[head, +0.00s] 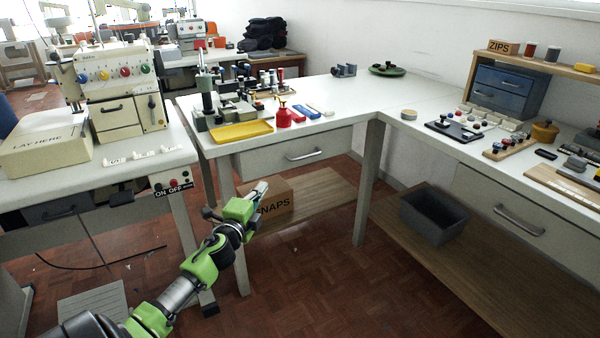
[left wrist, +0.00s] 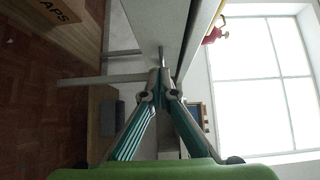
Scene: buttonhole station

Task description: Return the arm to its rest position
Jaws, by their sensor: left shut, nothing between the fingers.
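My left arm, green and grey, comes in from the bottom left of the head view. Its gripper (head: 260,189) is in front of the middle table, below the tabletop and near the cardboard SNAPS box (head: 275,205) on the lower shelf. In the left wrist view the two fingers of the gripper (left wrist: 161,76) meet at their tips, with nothing between them. That view is turned sideways; the SNAPS box (left wrist: 62,22) shows at its upper left. My right gripper is in neither view.
The middle table (head: 345,100) carries a yellow tray (head: 240,131), a red bottle (head: 284,115) and several tools. The buttonhole machine (head: 118,85) stands on the left table. A grey bin (head: 433,215) sits on the right lower shelf. The floor (head: 330,285) in front is clear.

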